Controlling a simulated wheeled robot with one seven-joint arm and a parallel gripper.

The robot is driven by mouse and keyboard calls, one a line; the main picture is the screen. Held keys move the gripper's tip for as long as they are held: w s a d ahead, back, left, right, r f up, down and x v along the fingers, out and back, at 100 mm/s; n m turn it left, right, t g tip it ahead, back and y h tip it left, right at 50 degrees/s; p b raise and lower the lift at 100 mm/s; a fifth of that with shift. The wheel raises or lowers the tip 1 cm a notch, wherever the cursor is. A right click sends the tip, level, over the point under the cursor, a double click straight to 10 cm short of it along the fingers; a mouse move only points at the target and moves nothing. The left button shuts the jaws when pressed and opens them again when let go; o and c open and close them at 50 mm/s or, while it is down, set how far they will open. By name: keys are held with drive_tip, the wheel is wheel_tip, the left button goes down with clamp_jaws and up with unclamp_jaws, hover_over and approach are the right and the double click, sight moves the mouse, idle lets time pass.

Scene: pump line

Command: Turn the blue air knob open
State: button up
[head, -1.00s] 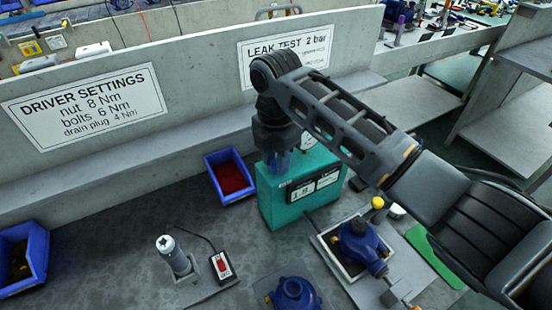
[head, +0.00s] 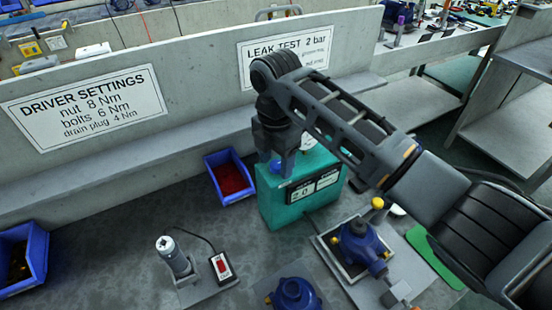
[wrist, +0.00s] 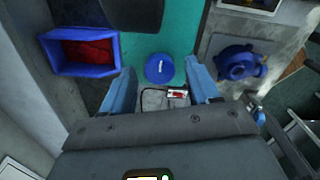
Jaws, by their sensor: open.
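The blue air knob (wrist: 159,68) is a round cap with a white mark, on top of the teal box (wrist: 144,37). In the wrist view its mark runs roughly up and down the picture. My gripper (wrist: 161,71) is open, with one finger on each side of the knob and a gap on both sides. In the head view my gripper (head: 281,160) points down at the top of the teal box (head: 287,208). There its fingers and hand hide much of the knob. The box's front carries a dark display with digits too small to read surely.
A blue bin of red parts (head: 231,177) stands left of the box. A blue pump (head: 360,243) sits in a tray to the right, with another blue pump part (head: 294,294) in front. A driver (head: 175,257) and red switch (head: 221,267) are front left. The wall stands behind.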

sight(276, 165)
drive_tip(key=shift+r+b, duration=0.65)
drive_tip(key=shift+r, duration=3.25)
drive_tip(key=shift+f, duration=0.1)
